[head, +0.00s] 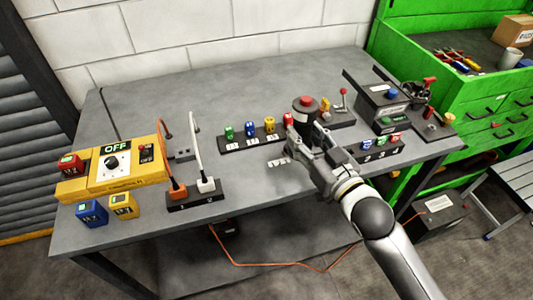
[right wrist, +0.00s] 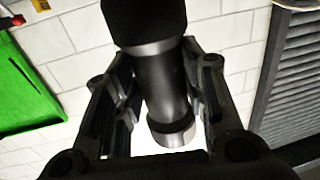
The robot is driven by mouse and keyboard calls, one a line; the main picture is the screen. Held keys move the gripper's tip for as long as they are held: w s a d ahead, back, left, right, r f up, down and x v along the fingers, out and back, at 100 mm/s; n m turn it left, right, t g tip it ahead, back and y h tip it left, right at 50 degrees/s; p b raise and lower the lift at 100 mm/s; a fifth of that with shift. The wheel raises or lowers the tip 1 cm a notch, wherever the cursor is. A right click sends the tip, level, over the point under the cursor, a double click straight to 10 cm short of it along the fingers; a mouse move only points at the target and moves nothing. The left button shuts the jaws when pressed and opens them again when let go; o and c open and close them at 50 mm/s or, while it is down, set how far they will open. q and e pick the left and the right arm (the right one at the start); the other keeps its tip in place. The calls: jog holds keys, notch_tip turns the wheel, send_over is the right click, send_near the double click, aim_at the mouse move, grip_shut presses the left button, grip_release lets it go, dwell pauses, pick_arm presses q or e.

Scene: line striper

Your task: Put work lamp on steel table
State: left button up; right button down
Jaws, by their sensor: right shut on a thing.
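My left gripper is not in view.
A yellow box with a dial (head: 112,172) and blue and yellow blocks sit on the left of the table. A black socket strip (head: 193,200) stands near the front. Small colored pieces sit on a black rack (head: 250,140). A green workbench (head: 425,80) stands right.

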jog(key=a+f, duration=0.2)
jog(key=f, duration=0.1)
jog(key=a+f+p, duration=0.1)
jog(key=a+f, duration=0.2)
jog(key=w+a+f, duration=0.1)
jog(key=a+f, duration=0.2)
jog(key=f, duration=0.1)
jog(key=shift+w+a+p, duration=0.1)
jog(key=shift+a+p, duration=0.1)
jog(key=shift+p, duration=0.15)
jog(key=shift+f, duration=0.2)
jog(key=shift+f, duration=0.15)
jog(key=c, duration=0.9)
grip_release()
